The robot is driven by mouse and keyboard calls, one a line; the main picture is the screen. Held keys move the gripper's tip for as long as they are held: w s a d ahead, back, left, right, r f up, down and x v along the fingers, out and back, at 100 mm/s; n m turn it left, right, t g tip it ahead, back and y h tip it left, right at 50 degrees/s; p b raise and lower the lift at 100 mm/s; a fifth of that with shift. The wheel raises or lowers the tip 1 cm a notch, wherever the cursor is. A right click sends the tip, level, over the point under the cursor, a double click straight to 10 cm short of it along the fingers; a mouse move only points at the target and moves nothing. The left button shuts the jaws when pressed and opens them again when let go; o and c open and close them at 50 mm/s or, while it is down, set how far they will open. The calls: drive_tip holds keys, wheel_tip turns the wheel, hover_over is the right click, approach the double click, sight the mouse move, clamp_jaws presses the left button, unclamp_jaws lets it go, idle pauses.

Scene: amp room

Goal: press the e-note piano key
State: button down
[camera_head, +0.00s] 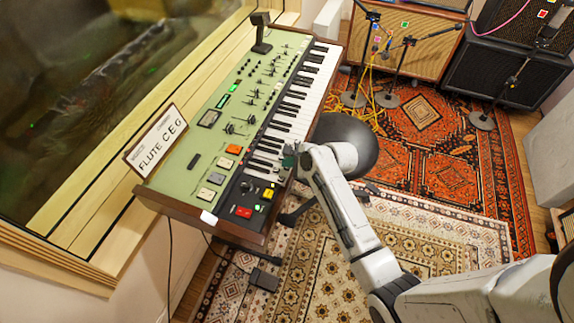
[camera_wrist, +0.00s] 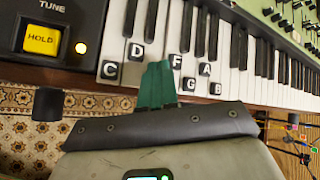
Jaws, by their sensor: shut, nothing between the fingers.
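The piano keyboard (camera_head: 297,105) is a row of white and black keys along the front of a green synthesizer (camera_head: 228,120). In the wrist view, the keys at its left end (camera_wrist: 183,30) carry small black letter tags: C (camera_wrist: 110,70), D (camera_wrist: 136,51), F (camera_wrist: 177,62), G (camera_wrist: 189,84), A (camera_wrist: 205,69) and B (camera_wrist: 215,88). No E tag shows; the green fingers cover the key fronts between D and F. My gripper (camera_wrist: 160,66) is shut and empty, its tips at the keys there. I cannot tell whether they touch. My gripper also shows in the head view (camera_head: 289,158).
A yellow HOLD button (camera_wrist: 41,39) lies left of the keys, with a red button (camera_head: 243,212) near it. A round black stool (camera_head: 352,140) stands close to my arm. A sign reading FLUTE C E G (camera_head: 156,140) stands on the synthesizer's back edge.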

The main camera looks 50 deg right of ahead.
sight(289, 169)
idle(0.5)
drive_tip(key=shift+r+p, duration=1)
drive_tip(key=shift+p, duration=0.3)
wheel_tip(289, 169, up, 5)
drive_tip(key=p, duration=0.5)
idle(0.5)
